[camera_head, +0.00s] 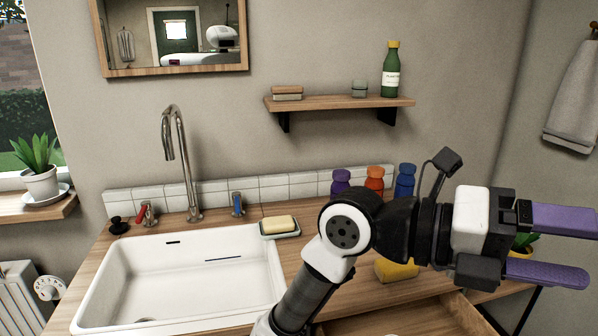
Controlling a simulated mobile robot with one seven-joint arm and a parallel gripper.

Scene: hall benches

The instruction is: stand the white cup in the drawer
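The wooden drawer (447,312) is pulled open below the counter at the bottom of the head view, and its near part is cut off by the frame edge. No white cup can be made out for certain. A small pale sliver at the bottom edge, by the drawer, is too cut off to name. My gripper (566,246) is at the right, above the counter's right end and pointing right. Its two purple fingers are apart with nothing visible between them.
A white sink (190,275) with a tall tap (180,160) fills the left. A soap dish (281,232), a yellow object (397,270) and several coloured bottles stand on the counter (300,254). A wall shelf (340,102) holds a green bottle (391,72).

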